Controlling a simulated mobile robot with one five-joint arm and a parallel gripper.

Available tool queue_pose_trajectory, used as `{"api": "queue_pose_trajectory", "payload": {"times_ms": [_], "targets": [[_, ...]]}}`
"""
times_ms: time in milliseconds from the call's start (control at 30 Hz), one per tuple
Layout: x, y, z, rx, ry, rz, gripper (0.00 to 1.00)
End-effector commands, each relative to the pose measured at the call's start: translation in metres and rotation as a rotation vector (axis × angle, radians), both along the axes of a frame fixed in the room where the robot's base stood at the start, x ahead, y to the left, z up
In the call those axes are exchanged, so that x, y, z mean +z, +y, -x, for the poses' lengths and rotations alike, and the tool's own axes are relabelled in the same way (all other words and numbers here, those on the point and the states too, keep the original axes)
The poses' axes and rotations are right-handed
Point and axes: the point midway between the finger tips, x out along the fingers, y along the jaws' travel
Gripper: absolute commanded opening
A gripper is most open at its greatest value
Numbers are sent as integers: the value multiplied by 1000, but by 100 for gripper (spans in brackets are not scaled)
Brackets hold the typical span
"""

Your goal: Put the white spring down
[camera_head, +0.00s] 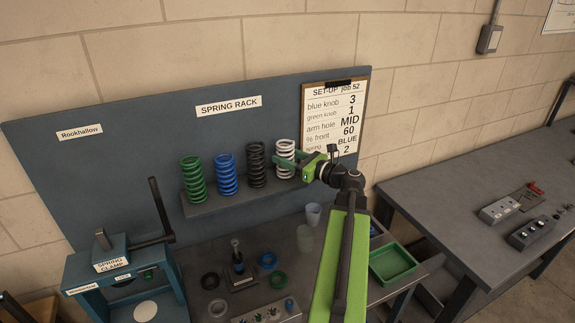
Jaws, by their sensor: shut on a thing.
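The white spring (286,154) is upright at the right end of the spring rack shelf (228,202). My gripper (289,160) is shut on it from the right, with the green jaws at the spring's middle. The jaws cover part of the spring. I cannot tell whether the spring's lower end touches the shelf. A black spring (256,165), a blue spring (226,174) and a green spring (193,179) stand in a row to its left.
A spring clamp (112,262) with a black lever stands at the lower left. Rings, cups and a knob panel (268,313) occupy the bench below the rack. A green tray (392,263) lies right of my arm. A set-up clipboard (335,115) hangs behind my gripper.

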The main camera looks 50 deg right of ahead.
Motion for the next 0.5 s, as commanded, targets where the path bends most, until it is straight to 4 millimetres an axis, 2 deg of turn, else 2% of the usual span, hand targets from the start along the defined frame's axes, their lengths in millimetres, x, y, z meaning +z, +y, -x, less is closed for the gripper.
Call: {"api": "queue_pose_trajectory", "payload": {"times_ms": [33,200,367,400,500], "targets": [[-7,0,0,0,-1,-1,0],[-2,0,0,0,-1,0,0],[-7,0,0,1,-1,0,0],[-6,0,0,1,0,0,53],[-6,1,0,1,0,0,66]]}}
